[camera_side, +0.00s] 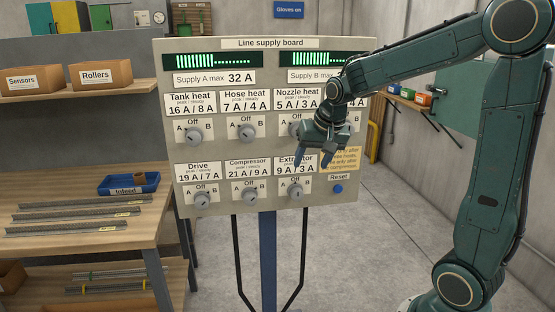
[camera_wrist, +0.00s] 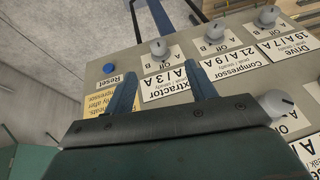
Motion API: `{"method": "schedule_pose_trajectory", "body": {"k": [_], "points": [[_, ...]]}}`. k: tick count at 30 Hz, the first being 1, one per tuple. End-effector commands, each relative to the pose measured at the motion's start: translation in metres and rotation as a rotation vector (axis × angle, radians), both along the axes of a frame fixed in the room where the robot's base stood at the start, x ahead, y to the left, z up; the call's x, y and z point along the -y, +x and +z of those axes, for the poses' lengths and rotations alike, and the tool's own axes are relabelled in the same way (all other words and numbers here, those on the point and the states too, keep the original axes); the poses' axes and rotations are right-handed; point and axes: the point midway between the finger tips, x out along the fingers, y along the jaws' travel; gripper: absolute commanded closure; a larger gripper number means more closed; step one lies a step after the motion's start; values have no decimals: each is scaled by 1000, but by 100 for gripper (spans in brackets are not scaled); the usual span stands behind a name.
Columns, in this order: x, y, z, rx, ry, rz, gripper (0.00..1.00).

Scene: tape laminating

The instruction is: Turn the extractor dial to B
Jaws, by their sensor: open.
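The extractor dial (camera_side: 296,193) is a grey knob at the lower right of the supply board, with Off above it, A on its left and B on its right. Its pointer is too small to read surely. In the wrist view, where the board appears upside down, the dial (camera_wrist: 158,49) sits just beyond the fingertips. My gripper (camera_side: 312,163) is open and empty, in front of the Extractor label and above the dial in the side view. Its two fingers (camera_wrist: 163,78) are spread apart and apparently not touching the dial.
The blue Reset button (camera_side: 337,188) is right of the dial. The compressor dial (camera_side: 249,195) and drive dial (camera_side: 202,199) are on the left. The hose heat dial (camera_side: 246,132) and tank heat dial (camera_side: 194,136) sit above. A shelf (camera_side: 75,225) stands left of the board.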

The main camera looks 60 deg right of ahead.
Motion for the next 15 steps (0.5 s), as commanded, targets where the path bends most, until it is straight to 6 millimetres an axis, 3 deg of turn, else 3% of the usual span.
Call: {"method": "schedule_pose_trajectory", "body": {"k": [4,15], "points": [[11,7,-6,1,7,-36,44],[13,9,-10,0,9,-40,44]]}}
